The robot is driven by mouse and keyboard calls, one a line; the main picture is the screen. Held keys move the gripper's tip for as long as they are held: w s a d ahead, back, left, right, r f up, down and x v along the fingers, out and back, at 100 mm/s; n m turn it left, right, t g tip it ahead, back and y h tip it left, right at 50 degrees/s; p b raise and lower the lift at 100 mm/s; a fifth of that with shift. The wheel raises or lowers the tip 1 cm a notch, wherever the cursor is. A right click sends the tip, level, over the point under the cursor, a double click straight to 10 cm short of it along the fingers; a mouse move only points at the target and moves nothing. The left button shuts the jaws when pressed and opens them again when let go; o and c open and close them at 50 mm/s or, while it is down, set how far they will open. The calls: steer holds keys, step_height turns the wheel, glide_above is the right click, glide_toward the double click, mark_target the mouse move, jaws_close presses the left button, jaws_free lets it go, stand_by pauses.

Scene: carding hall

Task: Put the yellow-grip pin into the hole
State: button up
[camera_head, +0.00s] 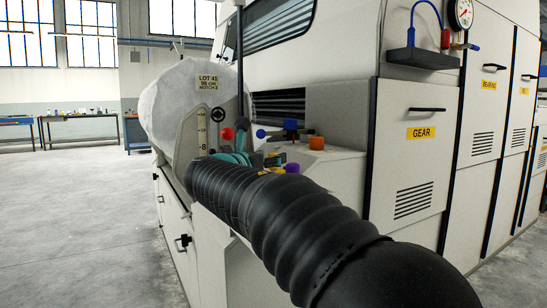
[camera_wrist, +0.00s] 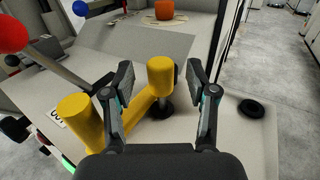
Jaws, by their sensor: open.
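In the wrist view, a yellow upright grip (camera_wrist: 160,76) stands between the two fingers of my gripper (camera_wrist: 160,85), with clear space on both sides. A dark stem shows at its foot. A yellow bar runs from it to a second, thicker yellow cylinder (camera_wrist: 82,118) at the lower left. Whether these are one piece I cannot tell. A black round ring or disc (camera_wrist: 252,109) lies on the pale panel to the right; whether it is the hole is unclear. In the head view my gripper (camera_head: 235,158) is at the machine's ledge, largely hidden by my arm.
A red ball knob (camera_wrist: 12,32) on a lever and a blue knob (camera_wrist: 80,8) stand left. An orange knob (camera_wrist: 164,10) sits beyond the grip. In the head view, the white roll (camera_head: 180,105) and GEAR cabinet (camera_head: 412,155) flank the ledge. The floor at left is clear.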

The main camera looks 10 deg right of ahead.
steer(key=v, duration=0.9)
steer(key=shift+s+a, duration=0.2)
steer(key=shift+s, duration=0.05)
